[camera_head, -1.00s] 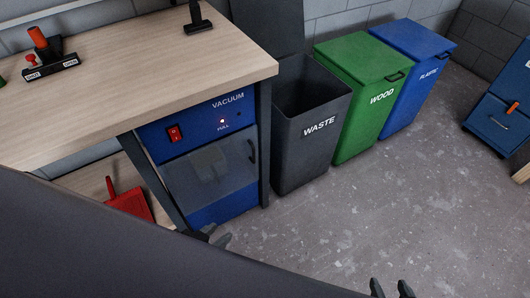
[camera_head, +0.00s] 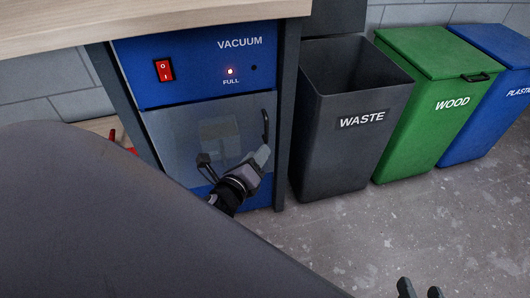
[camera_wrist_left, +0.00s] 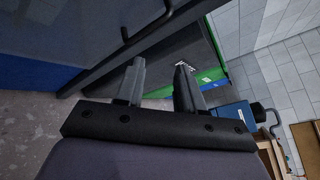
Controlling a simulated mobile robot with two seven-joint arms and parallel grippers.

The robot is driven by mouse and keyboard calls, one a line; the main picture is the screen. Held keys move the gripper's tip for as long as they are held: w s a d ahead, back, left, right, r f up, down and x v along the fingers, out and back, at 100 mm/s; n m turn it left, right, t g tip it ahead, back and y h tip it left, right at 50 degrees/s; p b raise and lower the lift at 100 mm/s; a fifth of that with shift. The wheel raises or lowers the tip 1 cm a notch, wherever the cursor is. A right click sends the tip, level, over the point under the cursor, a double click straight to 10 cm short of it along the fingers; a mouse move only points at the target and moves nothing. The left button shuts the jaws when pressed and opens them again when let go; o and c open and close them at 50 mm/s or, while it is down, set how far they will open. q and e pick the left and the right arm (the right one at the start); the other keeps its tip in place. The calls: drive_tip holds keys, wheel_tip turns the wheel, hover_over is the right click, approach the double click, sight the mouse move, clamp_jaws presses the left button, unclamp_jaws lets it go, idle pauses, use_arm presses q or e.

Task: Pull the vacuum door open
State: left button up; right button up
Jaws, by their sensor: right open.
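The vacuum (camera_head: 185,65) is a blue cabinet under the bench. Its grey see-through door (camera_head: 175,125) looks shut, with a dark upright handle (camera_head: 265,128) at its right edge. My left gripper (camera_head: 234,160) is in front of the door's lower right part, just left of and below the handle. Its fingers are apart and empty. In the left wrist view my left gripper (camera_wrist_left: 160,80) shows spread fingers, with the handle (camera_wrist_left: 146,24) beyond them, not between them. My right gripper (camera_head: 420,288) is open and empty at the bottom edge, over the floor.
A dark bench leg (camera_head: 287,120) stands close to the right of the door. The waste bin (camera_head: 345,150), green wood bin (camera_head: 430,120) and blue plastic bin (camera_head: 490,110) stand further right. The floor (camera_head: 330,240) before them is clear.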

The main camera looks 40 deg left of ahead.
sight(266, 133)
use_arm(q)
drive_tip(key=shift+w+a+f+m+t+y+b, duration=0.3)
drive_tip(key=shift+w+a+f+m+b, duration=0.4)
drive_tip(key=shift+w+m+b, duration=0.85)
drive_tip(key=shift+w+a+f+m+t+y+b, duration=0.3)
drive_tip(key=shift+w+a+m+b, duration=0.75)
drive_tip(key=shift+w, duration=0.85)
drive_tip(key=shift+w+a+f+m+t+y+b, duration=0.2)
drive_tip(key=shift+w+a+f+m+y+b, duration=0.3)
drive_tip(key=shift+w+m+b, duration=0.9)
drive_tip(key=shift+w+a+f+p, duration=0.1)
drive_tip(key=shift+w+p, duration=0.2)
drive_tip(key=shift+p, duration=0.05)
use_arm(e)
drive_tip(key=shift+n+y, duration=0.3)
drive_tip(key=shift+y, duration=0.5)
drive_tip(key=a+f, duration=0.1)
drive_tip(key=f, duration=0.1)
drive_tip(key=a+f, duration=0.1)
drive_tip(key=f, duration=0.1)
drive_tip(key=shift+a, duration=0.1)
use_arm(q)
clamp_jaws()
